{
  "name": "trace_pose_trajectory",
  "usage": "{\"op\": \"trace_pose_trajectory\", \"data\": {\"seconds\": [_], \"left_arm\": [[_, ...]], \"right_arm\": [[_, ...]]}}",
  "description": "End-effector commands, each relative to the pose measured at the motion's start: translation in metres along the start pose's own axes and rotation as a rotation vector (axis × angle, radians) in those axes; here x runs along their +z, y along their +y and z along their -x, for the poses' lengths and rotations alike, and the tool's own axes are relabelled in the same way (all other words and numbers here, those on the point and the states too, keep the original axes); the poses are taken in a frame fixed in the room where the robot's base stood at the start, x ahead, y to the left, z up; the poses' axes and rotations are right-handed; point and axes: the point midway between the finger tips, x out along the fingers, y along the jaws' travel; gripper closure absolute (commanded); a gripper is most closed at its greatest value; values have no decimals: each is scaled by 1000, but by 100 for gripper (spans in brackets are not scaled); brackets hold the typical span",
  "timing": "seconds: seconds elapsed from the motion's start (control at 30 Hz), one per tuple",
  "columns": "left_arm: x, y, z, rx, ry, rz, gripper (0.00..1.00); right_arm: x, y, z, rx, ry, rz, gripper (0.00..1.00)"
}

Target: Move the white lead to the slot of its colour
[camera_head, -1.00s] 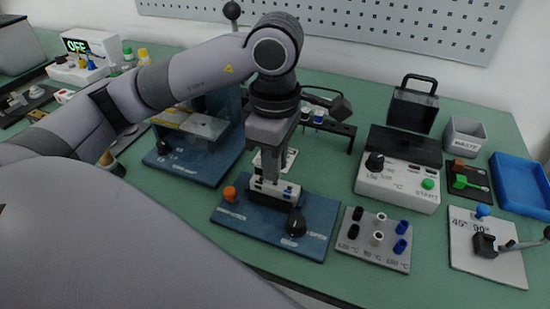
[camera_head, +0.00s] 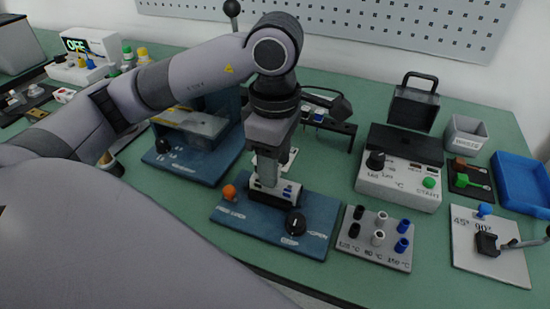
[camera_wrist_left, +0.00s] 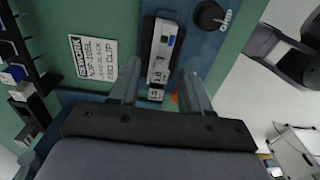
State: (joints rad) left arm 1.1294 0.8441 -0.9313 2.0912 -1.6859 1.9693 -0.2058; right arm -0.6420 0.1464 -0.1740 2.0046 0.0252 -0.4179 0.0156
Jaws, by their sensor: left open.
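My left gripper (camera_head: 266,176) is open, pointing down just above a white block (camera_head: 288,193) on a blue base (camera_head: 235,217). In the left wrist view, the fingers (camera_wrist_left: 160,72) stand on either side of the white block (camera_wrist_left: 155,55), apart from each other. The block has grey, white and blue parts in its top. I cannot tell which of these is the white lead, or which slot is white. The gripper partly hides the block in the head view. My right gripper is not in view.
The blue base carries an orange button (camera_head: 229,192) and a black knob (camera_head: 296,222). To its right is a grey plate (camera_head: 350,250) with black, white and blue tubes. A white control box (camera_head: 397,188) stands behind it. A printed card (camera_wrist_left: 93,57) lies beside the base.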

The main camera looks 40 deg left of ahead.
Motion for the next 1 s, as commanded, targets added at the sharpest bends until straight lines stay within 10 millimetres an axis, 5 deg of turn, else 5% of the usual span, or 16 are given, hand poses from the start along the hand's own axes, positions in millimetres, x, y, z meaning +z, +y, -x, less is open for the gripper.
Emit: {"op": "trace_pose_trajectory", "data": {"seconds": [0.4, 1.0], "left_arm": [[0, 1, 62, 3, 0, 0, 52], [0, 0, 72, 0, 0, 1, 52]], "right_arm": [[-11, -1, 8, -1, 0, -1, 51], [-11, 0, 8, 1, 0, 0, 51]]}}
